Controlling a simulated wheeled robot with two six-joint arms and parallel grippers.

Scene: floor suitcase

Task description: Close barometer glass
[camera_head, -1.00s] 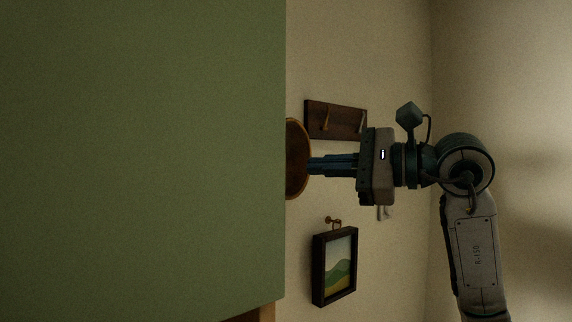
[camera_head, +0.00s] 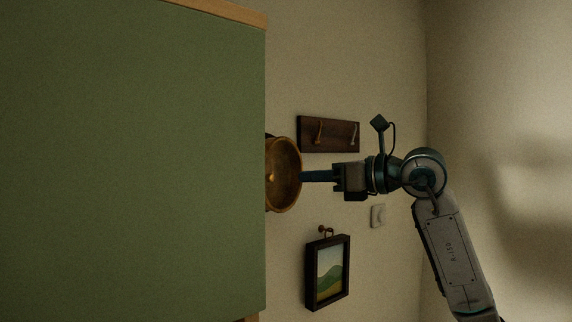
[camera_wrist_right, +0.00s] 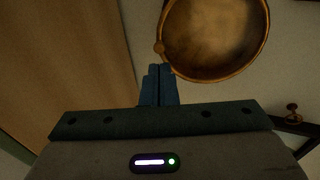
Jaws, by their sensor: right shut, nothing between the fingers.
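The barometer (camera_head: 284,175) shows as a round brass-rimmed piece with a brown face, partly hidden behind a green panel in the head view. In the right wrist view its brass ring (camera_wrist_right: 215,76) is at the top, cut off by the frame edge, with a small knob on its left side. I cannot tell the glass from the body. My right gripper (camera_head: 303,176) is shut and empty, its blue fingertips at the ring's right edge in the head view. In the wrist view the fingertips (camera_wrist_right: 160,69) are just below the knob; contact is unclear. My left gripper is not in view.
A large green panel (camera_head: 130,170) with a wooden edge fills the left of the head view. A dark hook rack (camera_head: 328,134), a framed landscape picture (camera_head: 328,272) and a small white wall plate (camera_head: 378,215) are on the wall close to my right arm.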

